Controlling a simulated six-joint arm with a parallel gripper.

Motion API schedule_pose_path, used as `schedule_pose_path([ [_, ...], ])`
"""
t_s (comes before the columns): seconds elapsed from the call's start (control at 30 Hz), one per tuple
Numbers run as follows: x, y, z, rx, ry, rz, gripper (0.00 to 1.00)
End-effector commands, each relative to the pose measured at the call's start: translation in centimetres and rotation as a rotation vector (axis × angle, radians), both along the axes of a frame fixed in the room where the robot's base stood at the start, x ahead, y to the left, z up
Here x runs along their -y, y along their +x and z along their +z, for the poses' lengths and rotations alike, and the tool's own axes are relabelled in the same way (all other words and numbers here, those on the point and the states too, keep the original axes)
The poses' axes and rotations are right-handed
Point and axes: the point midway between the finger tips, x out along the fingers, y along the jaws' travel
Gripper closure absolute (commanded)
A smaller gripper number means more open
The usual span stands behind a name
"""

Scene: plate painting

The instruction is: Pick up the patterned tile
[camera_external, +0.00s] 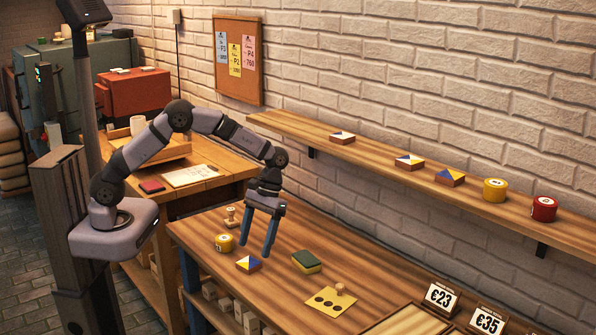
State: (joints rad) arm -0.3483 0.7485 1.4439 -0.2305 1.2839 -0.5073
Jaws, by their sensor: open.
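A patterned tile (248,264) in blue, yellow and white lies flat on the wooden table. My gripper (257,246) points down above the table with its two fingers apart. Nothing shows between the fingers. In the picture its left fingertip is just above the tile and its right fingertip is just to the right of it. I cannot tell the exact height of the fingertips over the tile. More patterned tiles lie on the wall shelf: one at the left (342,137), one in the middle (409,162) and one farther right (450,177).
A yellow tin (224,243) and a wooden stamp (231,217) stand left of the tile. A green and yellow sponge (306,262) lies right. A yellow dotted card (328,303) and a tray (410,321) are nearer the front. The shelf (375,161) holds two tins.

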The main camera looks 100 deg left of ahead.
Motion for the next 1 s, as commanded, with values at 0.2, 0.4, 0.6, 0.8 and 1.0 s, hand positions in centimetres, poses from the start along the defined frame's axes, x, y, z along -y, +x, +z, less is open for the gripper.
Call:
schedule_pose_path([
  [0.2, 0.2, -0.7, -1.2, -0.004, -0.002, -0.001, 0.33],
  [0.4, 0.7, -1.4, -3.6, -0.004, -0.002, -0.001, 0.33],
  [0.6, 1.0, -1.7, -4.8, 0.0, 0.0, -0.001, 0.33],
  [0.8, 1.0, -1.7, -4.9, 0.0, 0.0, -0.001, 0.33],
  [1.0, 1.0, -1.7, -4.9, 0.0, 0.0, -0.001, 0.78],
])
